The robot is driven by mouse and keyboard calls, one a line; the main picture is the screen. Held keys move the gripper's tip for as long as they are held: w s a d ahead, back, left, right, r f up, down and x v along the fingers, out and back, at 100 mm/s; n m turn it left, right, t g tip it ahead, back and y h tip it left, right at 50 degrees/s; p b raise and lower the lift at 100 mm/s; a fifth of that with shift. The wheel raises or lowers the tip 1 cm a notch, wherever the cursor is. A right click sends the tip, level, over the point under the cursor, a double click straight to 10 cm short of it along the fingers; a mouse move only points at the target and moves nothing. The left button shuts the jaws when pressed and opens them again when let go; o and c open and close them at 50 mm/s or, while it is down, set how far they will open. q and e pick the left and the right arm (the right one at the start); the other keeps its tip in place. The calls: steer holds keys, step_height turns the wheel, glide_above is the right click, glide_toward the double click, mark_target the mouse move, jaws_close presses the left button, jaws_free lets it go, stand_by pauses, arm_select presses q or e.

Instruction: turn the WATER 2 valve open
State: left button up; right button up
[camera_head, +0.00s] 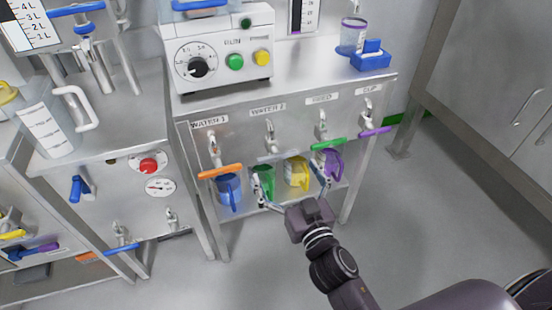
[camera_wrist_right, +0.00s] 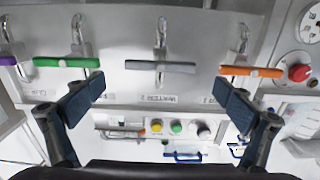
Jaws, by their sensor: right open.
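The WATER 2 label (camera_head: 268,108) is on the steel panel above a tap (camera_head: 270,133) with a grey bar handle (camera_head: 278,155). In the right wrist view, which is upside down, the grey handle (camera_wrist_right: 160,66) lies crosswise under its tap. My right gripper (camera_head: 293,190) is open and empty in front of the panel. In the right wrist view the fingers (camera_wrist_right: 156,88) are spread to either side of the WATER 2 handle, with no visible contact. My left gripper is out of view.
Orange WATER 1 (camera_head: 220,171), green (camera_head: 323,144) and purple (camera_head: 375,132) handles flank it. Blue (camera_head: 229,190), green (camera_head: 263,180), yellow (camera_head: 297,172) and purple (camera_head: 333,163) jugs stand on the shelf below, near my fingers. Open floor lies at right.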

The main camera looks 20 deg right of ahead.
mark_target(278, 158)
steer(key=shift+w+a, duration=0.1)
steer(key=shift+w, duration=2.85)
steer(key=shift+c, duration=0.3)
steer(key=c, duration=1.1)
